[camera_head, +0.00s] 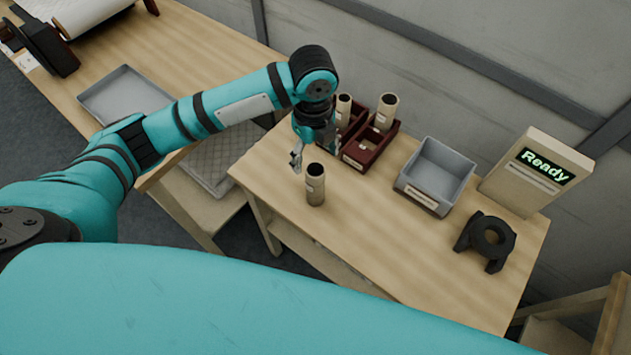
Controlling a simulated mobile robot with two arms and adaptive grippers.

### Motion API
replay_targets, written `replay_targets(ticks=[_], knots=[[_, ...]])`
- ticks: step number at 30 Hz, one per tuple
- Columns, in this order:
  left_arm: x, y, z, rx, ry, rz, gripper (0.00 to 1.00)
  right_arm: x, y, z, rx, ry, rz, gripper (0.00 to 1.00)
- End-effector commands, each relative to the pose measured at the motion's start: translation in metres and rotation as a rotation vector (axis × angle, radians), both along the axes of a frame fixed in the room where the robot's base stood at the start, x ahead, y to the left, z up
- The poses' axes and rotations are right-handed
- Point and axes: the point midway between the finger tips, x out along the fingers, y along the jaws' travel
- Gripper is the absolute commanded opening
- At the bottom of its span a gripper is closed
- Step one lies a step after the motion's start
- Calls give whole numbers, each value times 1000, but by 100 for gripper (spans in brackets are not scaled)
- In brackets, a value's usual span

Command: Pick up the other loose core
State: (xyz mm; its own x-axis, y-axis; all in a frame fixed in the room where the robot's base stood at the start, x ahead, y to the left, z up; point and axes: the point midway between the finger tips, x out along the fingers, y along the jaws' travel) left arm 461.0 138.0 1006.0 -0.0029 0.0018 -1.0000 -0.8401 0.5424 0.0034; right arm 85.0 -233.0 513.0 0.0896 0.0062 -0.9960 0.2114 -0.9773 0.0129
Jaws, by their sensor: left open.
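A beige cardboard core (315,187) stands upright and loose on the wooden table, near its left front edge. Two more cores stand in dark red holders behind it, one at the left (344,106) and one at the right (386,111). My left gripper (314,153) is open and empty, pointing down just above and behind the loose core. It looks apart from that core, and its wrist partly covers the left holder. My right gripper is not in view.
The dark red holders (364,158) stand at the table's back left. A grey bin (421,199), a black ring-shaped stand (464,241) and a box with a "Ready" display (530,195) are to the right. The table's front middle (400,260) is clear. A grey tray (100,92) lies on the left table.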

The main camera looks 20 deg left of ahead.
Motion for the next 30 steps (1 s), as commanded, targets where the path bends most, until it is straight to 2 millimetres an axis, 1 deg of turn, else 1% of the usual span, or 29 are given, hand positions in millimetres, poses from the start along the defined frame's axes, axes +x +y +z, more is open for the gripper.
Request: replay_targets(ticks=[1, 3, 6, 9, 13, 16, 20, 21, 24, 27, 30], knots=[[-1, 0, -10, 2, 5, 1, 72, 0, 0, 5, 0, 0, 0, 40], [-1, 0, -25, 0, 4, 2, 72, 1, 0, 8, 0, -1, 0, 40], [-1, 0, -42, 0, 2, 1, 72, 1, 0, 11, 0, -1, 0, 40], [0, -1, -55, 0, 0, 2, 72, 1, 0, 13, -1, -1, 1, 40], [0, -1, -62, -2, -1, 0, 72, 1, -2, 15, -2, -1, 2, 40], [-1, -2, -70, -1, 1, 1, 72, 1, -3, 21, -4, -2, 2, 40], [-3, -5, -89, 0, 2, 1, 72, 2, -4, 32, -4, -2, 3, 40], [-3, -4, -96, 0, 2, 2, 72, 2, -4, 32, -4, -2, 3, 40], [-2, -4, -108, 0, 0, 2, 72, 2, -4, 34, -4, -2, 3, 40], [-2, -4, -113, -1, -3, 1, 72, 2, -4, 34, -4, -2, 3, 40], [-2, -4, -114, -1, -3, 0, 72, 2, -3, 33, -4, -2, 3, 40]])
